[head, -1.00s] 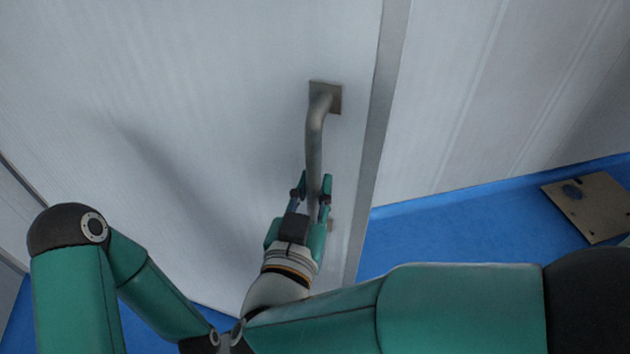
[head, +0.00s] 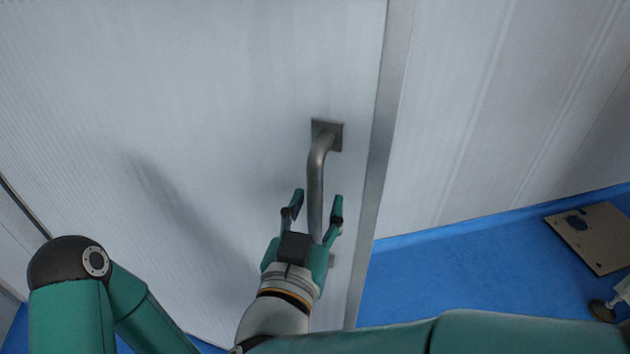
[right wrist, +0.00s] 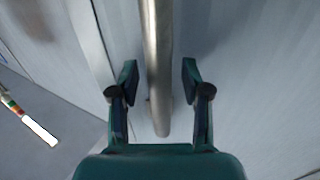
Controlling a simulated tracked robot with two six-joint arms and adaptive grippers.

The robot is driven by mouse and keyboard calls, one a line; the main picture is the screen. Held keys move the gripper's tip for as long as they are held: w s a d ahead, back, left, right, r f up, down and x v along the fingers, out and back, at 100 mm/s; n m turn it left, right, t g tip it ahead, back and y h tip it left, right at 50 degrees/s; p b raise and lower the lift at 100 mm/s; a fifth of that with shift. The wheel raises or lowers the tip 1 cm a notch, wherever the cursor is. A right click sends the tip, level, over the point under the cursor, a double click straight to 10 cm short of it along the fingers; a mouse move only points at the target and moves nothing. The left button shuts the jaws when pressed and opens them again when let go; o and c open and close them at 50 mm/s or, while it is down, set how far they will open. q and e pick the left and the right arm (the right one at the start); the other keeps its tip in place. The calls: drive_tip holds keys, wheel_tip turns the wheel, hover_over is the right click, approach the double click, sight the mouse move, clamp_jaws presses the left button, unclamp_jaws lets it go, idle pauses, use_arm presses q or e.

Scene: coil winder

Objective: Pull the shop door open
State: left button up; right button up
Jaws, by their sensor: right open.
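The shop door (head: 215,75) is a large pale ribbed panel filling the left and middle of the head view. Its handle (head: 316,172) is a bent grey metal bar on a square plate near the door's right edge. My right gripper (head: 317,198) is open, with one finger on each side of the bar. In the right wrist view the handle bar (right wrist: 157,35) runs between the spread fingers (right wrist: 159,75), with a visible gap on both sides. The lower end of the handle is partly hidden by the gripper in the head view. My left gripper is out of view.
A grey metal strip (head: 388,110) runs along the door's right edge, with a pale panelled wall (head: 480,90) beyond it. Blue floor (head: 450,285) shows at the lower right, with a tan board (head: 600,245) near the wall.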

sight(314, 181)
wheel_tip(314, 181, up, 6)
drive_tip(key=shift+r, duration=0.25)
